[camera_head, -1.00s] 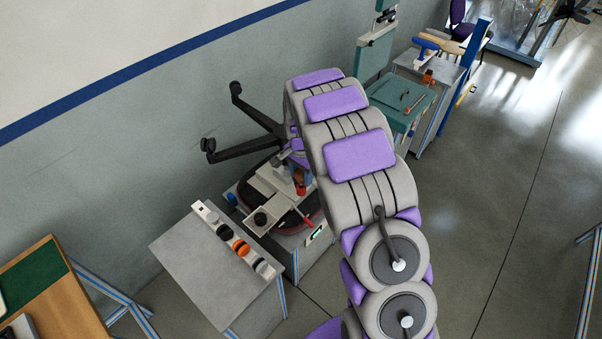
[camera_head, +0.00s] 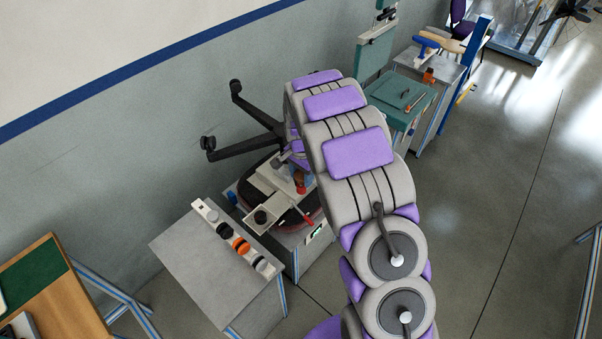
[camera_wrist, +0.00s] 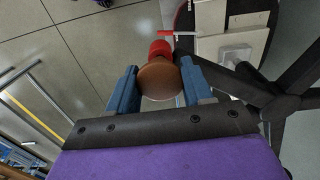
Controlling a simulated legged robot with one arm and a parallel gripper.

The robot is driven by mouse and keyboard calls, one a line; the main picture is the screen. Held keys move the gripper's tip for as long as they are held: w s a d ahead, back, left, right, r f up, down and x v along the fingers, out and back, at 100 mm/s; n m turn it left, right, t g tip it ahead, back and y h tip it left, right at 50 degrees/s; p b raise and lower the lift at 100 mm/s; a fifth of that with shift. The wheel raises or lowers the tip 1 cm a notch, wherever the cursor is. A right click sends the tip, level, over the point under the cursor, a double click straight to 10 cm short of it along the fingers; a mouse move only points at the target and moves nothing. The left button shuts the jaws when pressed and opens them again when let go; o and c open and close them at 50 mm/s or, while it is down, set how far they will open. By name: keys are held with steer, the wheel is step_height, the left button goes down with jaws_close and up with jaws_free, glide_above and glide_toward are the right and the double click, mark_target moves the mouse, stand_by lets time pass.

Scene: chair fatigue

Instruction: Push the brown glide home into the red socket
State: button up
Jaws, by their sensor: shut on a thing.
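The brown glide (camera_wrist: 159,81) sits between the blue fingers of my gripper (camera_wrist: 160,86) in the wrist view, and the gripper is shut on it. The red socket (camera_wrist: 160,48) shows just beyond the glide, in line with it. The glide covers part of the socket, so I cannot tell whether they touch or how deep the glide sits. In the head view the red socket (camera_head: 301,189) is a small spot at the fixture, and my arm hides most of the gripper there.
A black five-arm chair base (camera_head: 245,147) stands beside the fixture, with its legs close to my gripper. A pale fixture plate (camera_head: 262,217) lies in front. A grey side table (camera_head: 205,262) holds a rack with black, orange and grey pieces. Open floor lies right.

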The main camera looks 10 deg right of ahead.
mark_target(301, 174)
steer(key=shift+f, duration=0.7)
steer(key=o, duration=1.1)
steer(key=shift+c, duration=0.2)
steer(key=shift+r, duration=0.1)
step_height(301, 174, up, 17)
steer(key=s+f+n+g+b, duration=0.1)
steer(key=s+f+n+b, duration=0.3)
steer(key=s, duration=3.8)
steer(key=n+b, duration=0.5)
steer(key=n, duration=0.1)
steer(key=shift+n+g, duration=0.4)
